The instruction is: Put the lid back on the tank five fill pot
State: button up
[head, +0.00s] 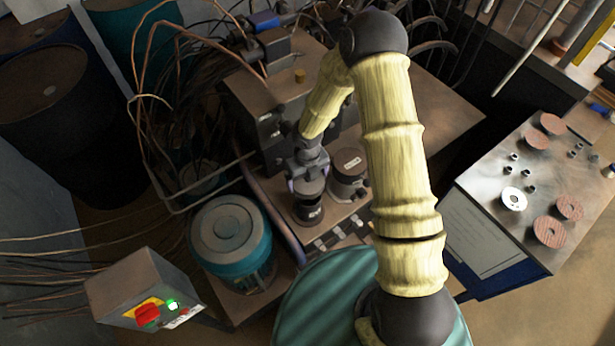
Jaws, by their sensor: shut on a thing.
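My gripper (306,178) is at the end of my yellow-sleeved arm, pointing down above a dark fill pot (309,212). It is shut on a small round grey lid (313,188), which is at or just above the pot's mouth. I cannot tell whether the lid touches the rim. The fingers and wrist hide part of the lid. The labels are too small to read, so I cannot confirm which pot is tank five.
A second, lidded pot (349,180) stands close on the right. A row of small valves (335,238) lies in front. A blue-green motor (230,240) stands left, and a control box with a red button (147,315) front left. A metal table (490,200) at right holds several flap discs.

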jog(key=shift+d+f+b, duration=0.1)
jog(key=shift+f+b, duration=2.1)
jog(key=shift+f, duration=0.15)
jog(key=shift+w+f+b, duration=0.1)
jog(key=shift+f+b, duration=0.35)
jog(key=shift+f, duration=0.35)
jog(key=shift+f+p, duration=0.1)
jog(key=shift+p, duration=0.25)
jog(key=shift+f+b, duration=0.9)
jog(key=shift+f, duration=0.55)
jog(key=o, duration=0.7)
jog(key=shift+r+p, duration=3.05)
jog(key=shift+p, duration=0.05)
